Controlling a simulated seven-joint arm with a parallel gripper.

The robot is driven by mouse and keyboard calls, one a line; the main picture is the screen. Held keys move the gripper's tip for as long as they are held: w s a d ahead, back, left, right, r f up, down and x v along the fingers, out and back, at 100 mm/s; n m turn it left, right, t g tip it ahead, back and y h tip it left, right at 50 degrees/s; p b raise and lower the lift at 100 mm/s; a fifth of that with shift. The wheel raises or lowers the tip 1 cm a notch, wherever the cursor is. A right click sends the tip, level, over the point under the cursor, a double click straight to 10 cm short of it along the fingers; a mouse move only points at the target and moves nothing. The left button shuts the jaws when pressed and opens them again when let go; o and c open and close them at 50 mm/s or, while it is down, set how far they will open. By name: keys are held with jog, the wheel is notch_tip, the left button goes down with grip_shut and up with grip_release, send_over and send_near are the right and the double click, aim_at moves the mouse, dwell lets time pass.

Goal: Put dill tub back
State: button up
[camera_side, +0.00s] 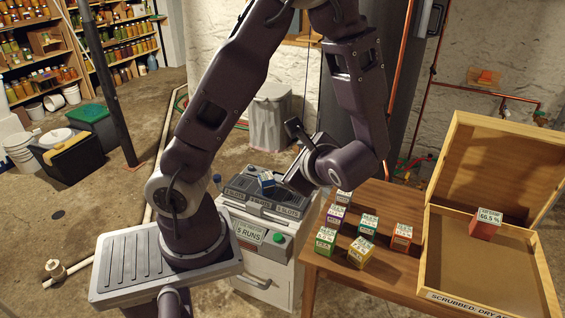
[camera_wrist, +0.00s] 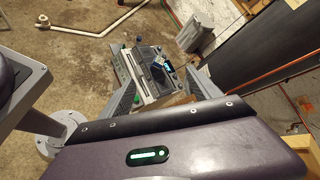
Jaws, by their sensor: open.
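A blue tub with a white label (camera_side: 266,180) sits tilted on the dark slotted top of the grey machine (camera_side: 262,204). It also shows in the wrist view as a small blue shape (camera_wrist: 161,67). My gripper (camera_side: 286,180) is just to the right of this tub, with its jaws open and empty. In the wrist view my gripper (camera_wrist: 160,78) has its two fingers apart, with the machine beyond them. Several small labelled tubs stand on the wooden table, among them a green one (camera_side: 325,241) and a yellow one (camera_side: 361,252). I cannot read which is dill.
An open wooden box (camera_side: 460,297) on the wooden table (camera_side: 386,283) holds a red tub (camera_side: 485,224) marked 66.5 %. Its front lettering begins "SCRUBBED". The machine's front reads "5 RUNS" beside a green button. A grey lidded bin (camera_side: 272,117) stands behind the machine.

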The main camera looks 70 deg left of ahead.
jog(key=s+d+r+n+t+h, duration=0.5)
jog(key=s+d+r+n+h, duration=0.3)
jog(key=d+r+h, duration=0.3)
jog(key=shift+d+r+n+h, duration=0.2)
jog(key=shift+d+n+h, duration=0.1)
jog(key=shift+d+n, duration=0.75)
